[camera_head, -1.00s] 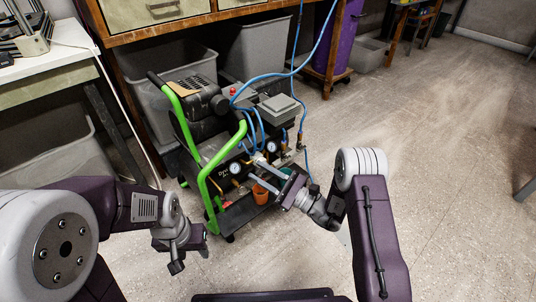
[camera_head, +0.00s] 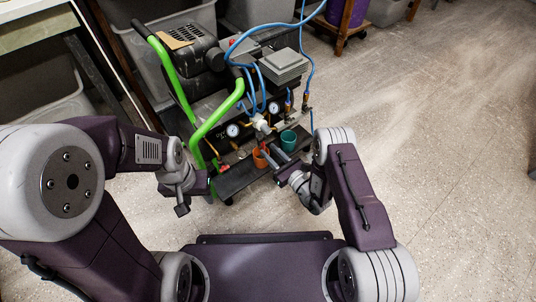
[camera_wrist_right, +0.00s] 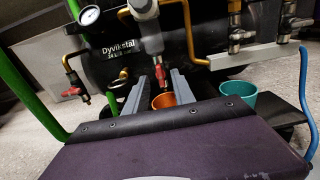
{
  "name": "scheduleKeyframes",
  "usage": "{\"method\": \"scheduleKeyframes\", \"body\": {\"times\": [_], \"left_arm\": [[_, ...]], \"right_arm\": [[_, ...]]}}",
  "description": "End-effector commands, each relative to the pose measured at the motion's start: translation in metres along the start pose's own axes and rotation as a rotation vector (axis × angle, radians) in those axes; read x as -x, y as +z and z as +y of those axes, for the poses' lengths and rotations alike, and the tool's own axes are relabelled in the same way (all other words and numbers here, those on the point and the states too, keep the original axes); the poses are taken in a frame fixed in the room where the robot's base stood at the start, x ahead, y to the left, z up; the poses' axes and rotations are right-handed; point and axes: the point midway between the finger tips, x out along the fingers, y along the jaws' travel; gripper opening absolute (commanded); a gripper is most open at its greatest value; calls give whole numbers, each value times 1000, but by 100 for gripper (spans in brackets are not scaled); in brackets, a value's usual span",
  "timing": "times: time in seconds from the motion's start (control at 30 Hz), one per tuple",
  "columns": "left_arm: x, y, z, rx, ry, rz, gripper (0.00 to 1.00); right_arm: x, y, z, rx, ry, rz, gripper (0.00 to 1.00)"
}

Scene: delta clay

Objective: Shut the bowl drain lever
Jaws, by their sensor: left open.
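A red lever (camera_wrist_right: 158,73) hangs below a grey filter bowl (camera_wrist_right: 145,32) on the front of the compressor; I take it for the bowl drain lever. My right gripper (camera_wrist_right: 157,84) is open, its two grey fingers pointing at the lever, one on each side of it in the picture. I cannot tell whether they touch it. In the head view the right gripper (camera_head: 272,153) is in front of the compressor, near the orange cup (camera_head: 261,158). My left gripper (camera_head: 182,206) is open and empty, to the left of the compressor's front.
Another red-handled valve (camera_wrist_right: 73,80) is at the left. The orange cup (camera_wrist_right: 164,100) is below the lever, with a teal cup (camera_wrist_right: 238,98) to its right. The compressor has a green frame (camera_head: 217,115) and blue hoses (camera_head: 240,45). The floor at right is clear.

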Motion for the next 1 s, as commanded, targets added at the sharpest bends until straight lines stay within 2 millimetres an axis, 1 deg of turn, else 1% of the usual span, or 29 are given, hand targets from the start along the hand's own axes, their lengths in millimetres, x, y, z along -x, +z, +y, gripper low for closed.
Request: {"method": "scheduleKeyframes", "body": {"times": [0.03,0.1,0.2,0.4,0.43,0.47,0.5,0.53,0.83,1.0], "left_arm": [[-10,1,0,0,0,0,45],[-13,1,0,0,0,0,45],[-14,1,0,0,0,0,45],[-12,1,0,0,0,0,45],[-12,1,0,0,0,0,45],[-12,1,0,0,0,0,45],[-12,1,0,0,0,0,45],[-12,1,0,0,0,0,45],[-11,1,0,0,0,0,45],[-4,0,0,0,0,0,45]], "right_arm": [[-7,-5,0,4,1,-2,31],[-14,-3,0,2,1,-1,31],[-18,-1,-1,1,-1,0,31],[-18,1,-1,0,-1,1,31],[-18,1,-1,0,-1,1,25],[-18,1,-1,0,-1,1,17],[-18,1,-1,0,-1,1,6],[-18,1,-1,0,-1,1,0],[-18,1,-1,-11,-1,1,0],[-18,2,-1,-68,-1,1,0]]}}
